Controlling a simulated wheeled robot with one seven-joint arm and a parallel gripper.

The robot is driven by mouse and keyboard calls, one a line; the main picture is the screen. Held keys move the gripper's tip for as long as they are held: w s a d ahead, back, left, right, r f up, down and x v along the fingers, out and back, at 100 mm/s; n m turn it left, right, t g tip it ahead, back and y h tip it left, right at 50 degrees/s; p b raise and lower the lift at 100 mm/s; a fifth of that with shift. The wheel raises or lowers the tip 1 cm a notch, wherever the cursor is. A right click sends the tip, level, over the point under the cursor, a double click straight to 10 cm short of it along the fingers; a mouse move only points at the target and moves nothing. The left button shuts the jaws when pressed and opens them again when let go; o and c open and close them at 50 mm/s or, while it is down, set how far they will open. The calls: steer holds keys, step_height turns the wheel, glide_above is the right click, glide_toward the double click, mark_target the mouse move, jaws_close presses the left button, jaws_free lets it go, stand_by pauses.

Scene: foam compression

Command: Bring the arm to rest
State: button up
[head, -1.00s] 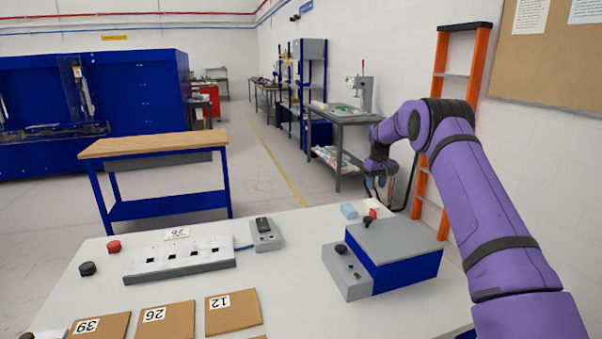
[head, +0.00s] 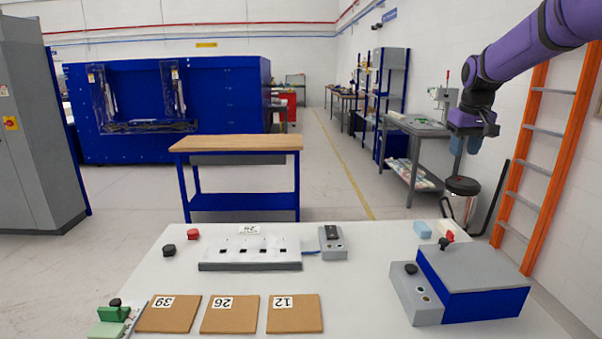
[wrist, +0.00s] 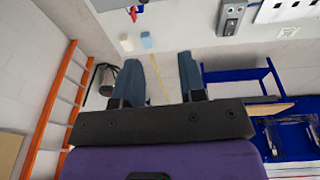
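My purple arm reaches in from the upper right of the head view. My gripper (head: 467,144) hangs in the air beyond the table's far right corner, pointing down, in front of the grey side bench. In the wrist view my gripper (wrist: 164,82) shows two blue fingers spread apart with nothing between them. Through the gap lies floor with a yellow line. The white table (head: 350,290) is below and nearer, and no part of the gripper touches it.
A grey and blue box (head: 478,290) stands at the table's right. Several brown numbered plates (head: 230,315) lie at the front left. An orange ladder (head: 555,140) leans at the right wall, near a bin (head: 460,201).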

steer(key=s+a+r+t, duration=0.1)
steer(key=s+a+r, duration=0.2)
steer(key=s, duration=0.7)
steer(key=s+a+r, duration=0.3)
steer(key=s+a, duration=0.1)
steer(key=s, duration=0.6)
steer(key=s+a+f+t, duration=0.1)
steer(key=s+f, duration=0.2)
steer(key=s, duration=0.7)
steer(key=s+a+f+t, duration=0.1)
steer(key=s+a+f, duration=0.1)
steer(key=s, duration=0.8)
steer(key=shift+f, duration=0.75)
steer(key=shift+s+a, duration=0.1)
